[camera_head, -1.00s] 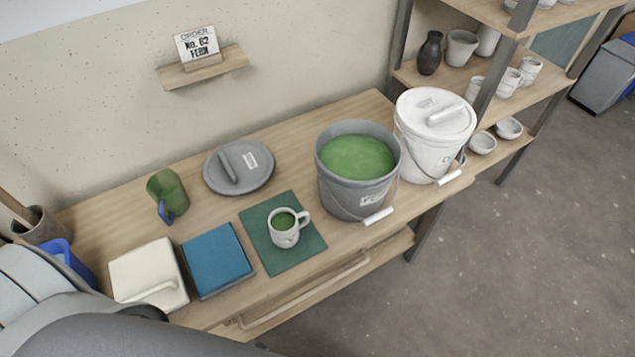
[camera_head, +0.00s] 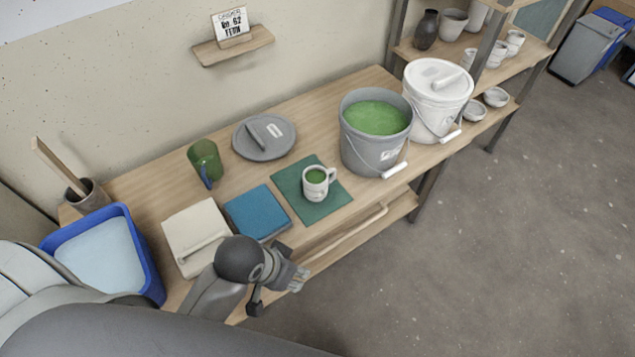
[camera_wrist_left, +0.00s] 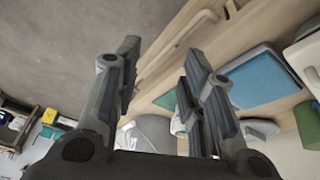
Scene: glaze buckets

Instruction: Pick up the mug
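The pale speckled mug (camera_head: 317,191) stands upright on the dark green mat (camera_head: 330,207) on the wooden table. Green shows inside it and its handle points right. In the left wrist view a small pale shape behind a finger may be the mug, mostly hidden. My left gripper (camera_head: 281,276) is at the table's front edge, to the left of and nearer than the mug, apart from it. In the left wrist view my left gripper (camera_wrist_left: 161,55) has its fingers spread with nothing between them. My right gripper is not in view.
A grey bucket (camera_head: 366,153) of green glaze and a white lidded bucket (camera_head: 432,108) stand right of the mat. A blue cloth-like block (camera_head: 256,212), a white block (camera_head: 193,232), a grey lid (camera_head: 276,148) and a green jug (camera_head: 204,165) lie left. A blue tub (camera_head: 146,267) is far left.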

